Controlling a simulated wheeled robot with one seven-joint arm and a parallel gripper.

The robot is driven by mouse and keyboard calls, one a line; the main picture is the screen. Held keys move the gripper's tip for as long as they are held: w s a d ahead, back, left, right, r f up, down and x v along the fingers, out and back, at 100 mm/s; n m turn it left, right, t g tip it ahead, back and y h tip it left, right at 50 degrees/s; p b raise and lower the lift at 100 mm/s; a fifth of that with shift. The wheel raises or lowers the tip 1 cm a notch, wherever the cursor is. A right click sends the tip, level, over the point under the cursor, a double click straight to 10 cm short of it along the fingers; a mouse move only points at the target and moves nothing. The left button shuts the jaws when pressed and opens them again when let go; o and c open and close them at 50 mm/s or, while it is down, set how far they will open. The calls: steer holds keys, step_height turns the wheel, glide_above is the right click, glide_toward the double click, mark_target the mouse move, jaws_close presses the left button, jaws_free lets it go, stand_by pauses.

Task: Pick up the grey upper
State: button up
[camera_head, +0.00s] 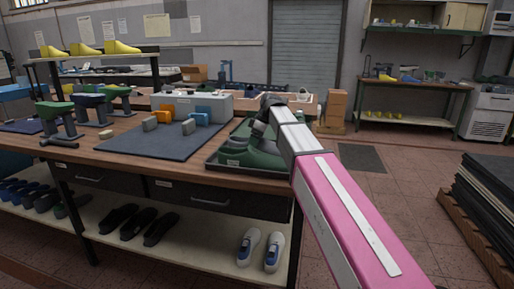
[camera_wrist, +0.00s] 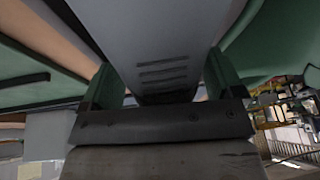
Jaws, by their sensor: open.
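A grey piece with three short dark slits, which looks like the grey upper (camera_wrist: 160,45), fills the middle of the wrist view. It runs down from the top edge into the gap between the fingers of my gripper (camera_wrist: 163,85). The fingers are open, one on each side of it; I cannot tell whether either touches it. In the head view my gripper (camera_head: 258,128) is over the dark green tray (camera_head: 232,164) at the bench's right end.
Green shapes (camera_head: 240,149) lie in the tray close to my gripper; a green surface (camera_wrist: 270,30) also shows at the right in the wrist view. A dark mat (camera_head: 165,145) with small blocks lies to the left. Green forms on stands (camera_head: 58,112) are farther left.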

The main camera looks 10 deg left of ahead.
steer(key=shift+x, duration=0.8)
steer(key=c, duration=0.6)
steer(key=shift+r, duration=0.1)
steer(key=shift+c, duration=0.2)
